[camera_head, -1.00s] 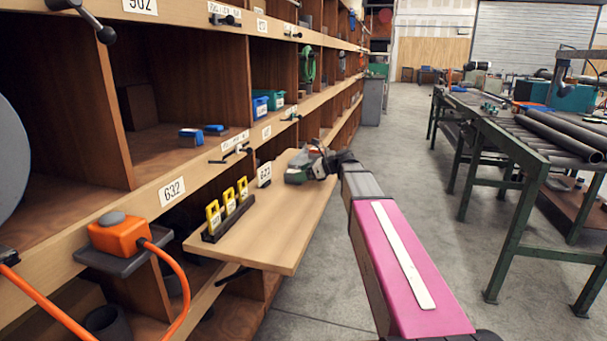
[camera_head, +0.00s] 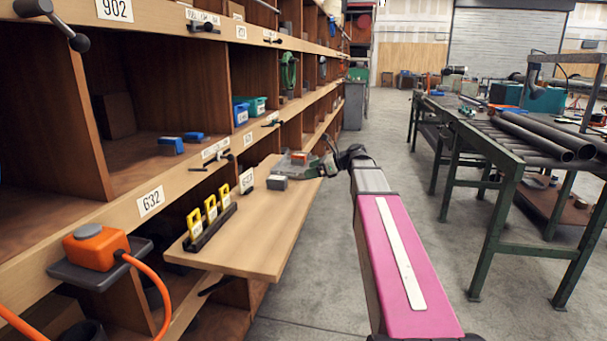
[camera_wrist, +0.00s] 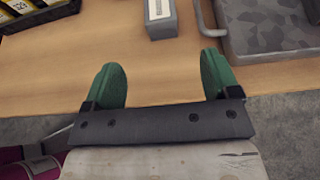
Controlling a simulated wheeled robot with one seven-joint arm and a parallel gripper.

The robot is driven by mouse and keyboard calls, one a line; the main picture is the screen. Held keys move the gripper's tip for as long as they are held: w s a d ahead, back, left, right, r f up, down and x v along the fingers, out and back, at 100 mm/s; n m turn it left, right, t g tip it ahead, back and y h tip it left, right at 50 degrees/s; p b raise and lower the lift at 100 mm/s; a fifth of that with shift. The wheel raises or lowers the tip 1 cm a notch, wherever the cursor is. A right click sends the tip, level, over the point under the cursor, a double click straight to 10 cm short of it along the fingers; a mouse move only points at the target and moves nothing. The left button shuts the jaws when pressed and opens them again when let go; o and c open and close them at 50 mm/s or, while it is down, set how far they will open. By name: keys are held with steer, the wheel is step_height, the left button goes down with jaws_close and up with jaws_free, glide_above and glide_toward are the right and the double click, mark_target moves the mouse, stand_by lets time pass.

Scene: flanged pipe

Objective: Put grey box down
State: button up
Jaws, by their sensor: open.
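The grey box (camera_head: 277,182) stands on the wooden pull-out board (camera_head: 235,245). In the wrist view the grey box (camera_wrist: 161,20) has a pale label on top and is partly cut off by the top edge. My gripper (camera_wrist: 160,72) has two green fingers, spread apart with nothing between them. The box lies beyond the fingertips, apart from them. In the head view my gripper (camera_head: 328,165) is at the board's right edge, small and partly hidden by my arm.
A grey speckled case (camera_wrist: 265,25) with a handle lies close to the right finger. Yellow-tagged items in a black rack (camera_head: 210,222) and a small number sign (camera_head: 247,180) stand left on the board. Shelving is on the left; a roller table (camera_head: 500,145) is on the right.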

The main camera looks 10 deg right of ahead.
steer(key=w+a+r+g+h, duration=0.2)
steer(key=a+h, duration=0.2)
steer(key=a, duration=0.2)
steer(key=g+h, duration=0.1)
steer(key=h, duration=0.3)
glide_toward(277, 178)
steer(key=x, duration=1)
steer(key=shift+w+f, duration=0.1)
steer(key=shift+f, duration=0.2)
steer(key=c, duration=1.2)
steer(key=shift+r, duration=0.15)
